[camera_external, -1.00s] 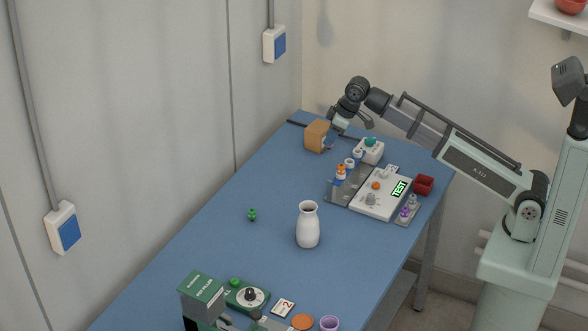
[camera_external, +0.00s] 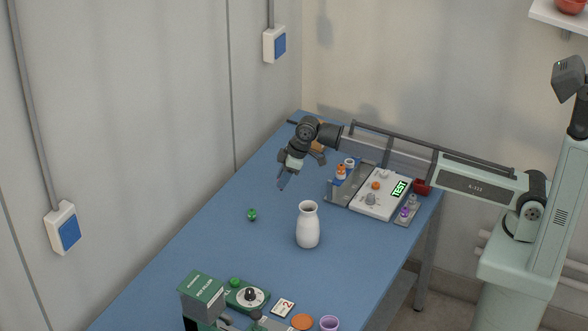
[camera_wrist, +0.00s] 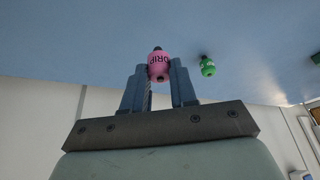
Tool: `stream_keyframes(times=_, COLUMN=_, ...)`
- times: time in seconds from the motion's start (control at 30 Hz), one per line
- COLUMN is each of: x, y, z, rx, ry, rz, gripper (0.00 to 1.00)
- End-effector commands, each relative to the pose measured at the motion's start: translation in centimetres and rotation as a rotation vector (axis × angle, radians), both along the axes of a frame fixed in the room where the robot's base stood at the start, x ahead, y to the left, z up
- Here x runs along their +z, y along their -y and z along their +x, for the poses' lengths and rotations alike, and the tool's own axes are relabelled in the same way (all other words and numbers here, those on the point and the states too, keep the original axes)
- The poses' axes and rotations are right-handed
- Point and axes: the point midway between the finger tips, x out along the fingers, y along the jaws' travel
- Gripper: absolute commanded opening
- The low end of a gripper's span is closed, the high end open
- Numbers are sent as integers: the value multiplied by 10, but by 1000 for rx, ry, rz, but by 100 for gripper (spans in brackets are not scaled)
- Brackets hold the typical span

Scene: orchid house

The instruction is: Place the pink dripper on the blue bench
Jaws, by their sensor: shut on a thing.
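The pink dripper (camera_wrist: 158,68), marked "DRIP", is between my gripper's two blue-grey fingers in the wrist view. My gripper (camera_external: 285,182) is shut on it. In the external view I cannot make the pink dripper out at the fingertips. The gripper hangs over the far half of the blue bench (camera_external: 215,235), behind the white vase. In the wrist view the blue bench (camera_wrist: 90,35) lies beyond the dripper. I cannot tell the exact gap between dripper and bench.
A small green dripper (camera_external: 252,215) stands left of the white vase (camera_external: 308,226). It also shows in the wrist view (camera_wrist: 207,66). A white test device (camera_external: 382,194) with small bottles sits at the right. A green box (camera_external: 202,292) and other items are in front. The bench's left-middle is clear.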

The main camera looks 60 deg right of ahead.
Motion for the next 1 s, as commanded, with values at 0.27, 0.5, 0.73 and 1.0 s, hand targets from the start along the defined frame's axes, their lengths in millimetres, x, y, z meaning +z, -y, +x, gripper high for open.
stream_keyframes(times=0.27, x=-23, y=0, z=0, rx=0, ry=0, rz=0, gripper=0)
stream_keyframes(times=0.5, x=-50, y=0, z=0, rx=0, ry=0, rz=0, gripper=0)
stream_keyframes(times=0.73, x=-53, y=0, z=0, rx=0, ry=1, rz=1, gripper=0)
stream_keyframes(times=1.0, x=-56, y=0, z=0, rx=0, ry=1, rz=1, gripper=32)
